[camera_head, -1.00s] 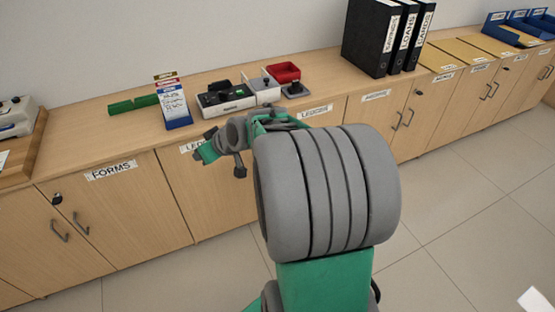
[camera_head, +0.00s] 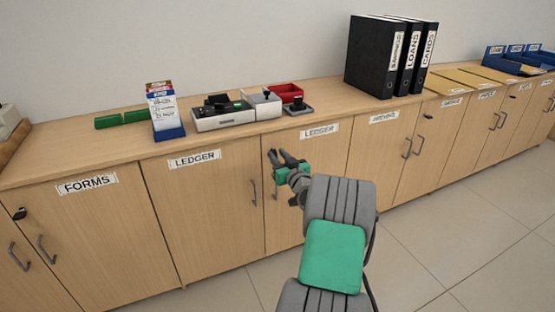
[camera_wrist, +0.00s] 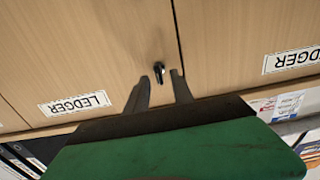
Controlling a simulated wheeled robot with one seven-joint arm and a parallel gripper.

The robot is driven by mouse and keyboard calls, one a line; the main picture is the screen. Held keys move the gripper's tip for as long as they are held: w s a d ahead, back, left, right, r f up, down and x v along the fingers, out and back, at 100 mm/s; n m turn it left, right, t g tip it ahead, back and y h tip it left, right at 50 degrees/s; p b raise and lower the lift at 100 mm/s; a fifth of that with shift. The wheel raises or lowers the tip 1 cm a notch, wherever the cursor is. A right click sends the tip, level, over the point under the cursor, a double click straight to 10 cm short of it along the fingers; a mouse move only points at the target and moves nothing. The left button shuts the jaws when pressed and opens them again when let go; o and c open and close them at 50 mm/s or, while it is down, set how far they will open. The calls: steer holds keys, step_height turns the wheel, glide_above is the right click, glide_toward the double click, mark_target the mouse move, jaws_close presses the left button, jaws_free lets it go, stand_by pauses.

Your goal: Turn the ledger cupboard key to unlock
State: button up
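The ledger cupboard has two wooden doors, a left ledger door (camera_head: 210,215) and a right ledger door (camera_head: 325,170), each with a LEDGER label. A small dark key in its lock (camera_wrist: 158,68) shows in the wrist view, near the seam between the doors. My gripper (camera_head: 279,155) is in front of the right ledger door near its upper left corner and hides the lock in the head view. In the wrist view my gripper (camera_wrist: 160,77) is open, its two fingers apart. The key appears just beyond the fingertips, between them; contact cannot be told.
Pull handles (camera_head: 253,193) stand out near the door seam. The counter top (camera_head: 225,140) above carries a card holder (camera_head: 167,115), a grey device (camera_head: 222,115), a red tray (camera_head: 287,92) and black binders (camera_head: 372,57). The tiled floor (camera_head: 450,220) in front is clear.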

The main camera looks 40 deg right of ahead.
steer(key=shift+w, duration=0.15)
jaws_close()
stand_by(0.5)
